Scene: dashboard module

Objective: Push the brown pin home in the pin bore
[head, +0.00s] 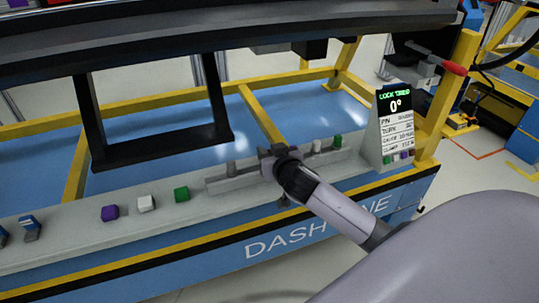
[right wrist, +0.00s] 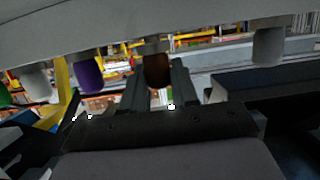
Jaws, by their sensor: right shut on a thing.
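My right gripper (head: 275,157) is at the grey holder block (head: 225,183) on the ledge; it also shows in the right wrist view (right wrist: 156,76). It is shut on the brown pin (right wrist: 157,68), which stands between its two fingers. In the head view the gripper hides the brown pin. The right wrist view is upside down, so the pin appears to hang from the grey surface at the top. I cannot make out the pin bore or how deep the pin sits. My left gripper is not in view.
A grey pin (head: 231,168) stands left of the gripper; white (head: 316,146) and green (head: 337,141) pins stand right. A purple pin (right wrist: 88,75) is close beside the brown one. A display (head: 394,119) reading 0° stands at the ledge's right. The dark beam (head: 220,40) spans above.

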